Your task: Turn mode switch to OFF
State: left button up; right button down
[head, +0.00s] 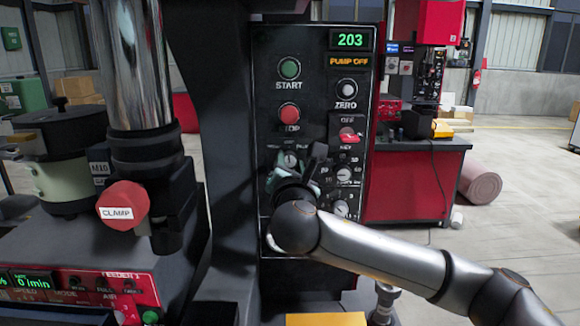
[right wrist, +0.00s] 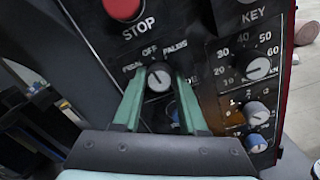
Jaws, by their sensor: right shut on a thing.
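The mode switch is a small round knob (right wrist: 159,77) with a pale pointer line, below the red STOP button. In the head view the knob (head: 290,160) is partly hidden. My right gripper (right wrist: 158,88) has its two green fingers on either side of the knob, shut on it. It also shows in front of the panel in the head view. My left gripper is not in view.
The black panel carries a green START button (head: 289,68), a red STOP button (head: 289,113), a ZERO button (head: 346,88), a red key switch (head: 348,134) and more dials (head: 344,174). A red CLAMP knob (head: 123,205) and a metal column (head: 136,65) stand left.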

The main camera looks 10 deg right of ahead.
jog(key=shift+m, duration=0.6)
jog(key=shift+c, duration=2.2)
grip_release()
jog(key=shift+s, duration=0.1)
jog(key=s+a+b, duration=0.2)
jog(key=s, duration=1)
jog(key=shift+a+f, duration=0.15)
jog(key=shift+s, duration=0.1)
